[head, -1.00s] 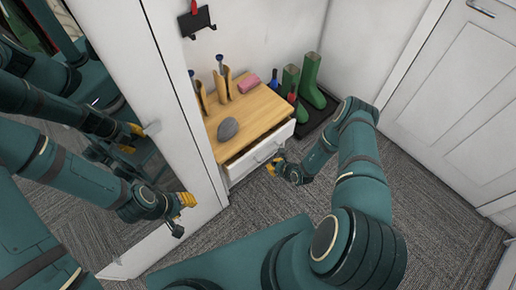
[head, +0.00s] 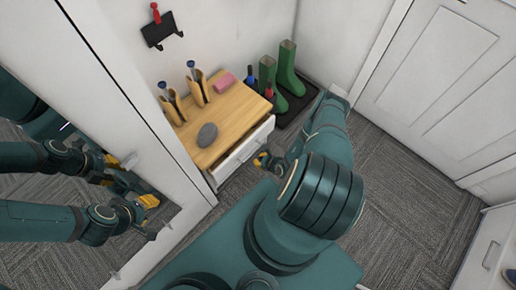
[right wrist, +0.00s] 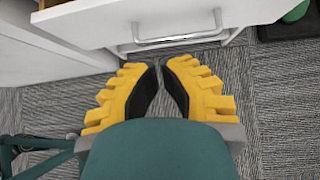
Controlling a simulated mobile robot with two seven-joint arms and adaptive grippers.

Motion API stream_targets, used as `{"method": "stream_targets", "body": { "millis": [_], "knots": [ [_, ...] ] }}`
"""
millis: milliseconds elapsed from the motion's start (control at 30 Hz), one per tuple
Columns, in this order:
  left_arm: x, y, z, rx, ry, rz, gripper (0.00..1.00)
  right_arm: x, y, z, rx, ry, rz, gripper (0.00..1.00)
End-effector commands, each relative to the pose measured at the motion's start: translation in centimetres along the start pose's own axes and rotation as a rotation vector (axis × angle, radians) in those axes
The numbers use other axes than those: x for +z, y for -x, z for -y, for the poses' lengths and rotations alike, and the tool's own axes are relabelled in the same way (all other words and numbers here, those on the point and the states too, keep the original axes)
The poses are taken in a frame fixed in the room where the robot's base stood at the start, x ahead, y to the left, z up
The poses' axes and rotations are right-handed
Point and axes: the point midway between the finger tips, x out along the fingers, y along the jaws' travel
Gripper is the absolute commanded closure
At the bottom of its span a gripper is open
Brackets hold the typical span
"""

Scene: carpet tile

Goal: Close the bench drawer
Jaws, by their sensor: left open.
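The bench (head: 235,112) has a wooden top and a white drawer (head: 245,146) in its front. The drawer stands partly open, with a dark strip of its inside showing below the top. In the right wrist view the drawer's white front and metal bar handle (right wrist: 180,40) are just beyond my fingertips. My right gripper (head: 262,160) is in front of the drawer; contact cannot be told. In the right wrist view its yellow fingers (right wrist: 161,68) have their tips almost together, with nothing between them. My left gripper (head: 150,204) is open and empty, beside the mirror at left.
The mirror (head: 60,120) reflects my arm. Carpet (head: 385,190) is clear at right.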

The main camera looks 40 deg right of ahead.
Motion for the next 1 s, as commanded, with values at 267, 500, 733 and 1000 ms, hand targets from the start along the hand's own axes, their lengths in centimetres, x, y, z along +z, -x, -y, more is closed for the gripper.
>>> {"method": "stream_targets", "body": {
  "millis": [267,500,733,1000],
  "knots": [
    [0.8,-2.0,0.7,0.001,-0.005,0.016,0.61,-0.2,-6.0,-0.1,0.001,0.001,0.002,1.00],
    [1.2,-2.5,0.9,0.002,-0.008,0.024,0.61,1.7,-8.8,0.0,0.001,0.000,0.001,1.00],
    [1.3,-2.7,1.0,0.003,-0.008,0.027,0.61,2.8,-9.8,-0.1,0.001,0.000,-0.001,1.00],
    [1.3,-2.7,1.0,0.003,-0.008,0.026,0.61,2.9,-9.9,-0.1,0.001,0.000,-0.001,1.00]
  ]
}}
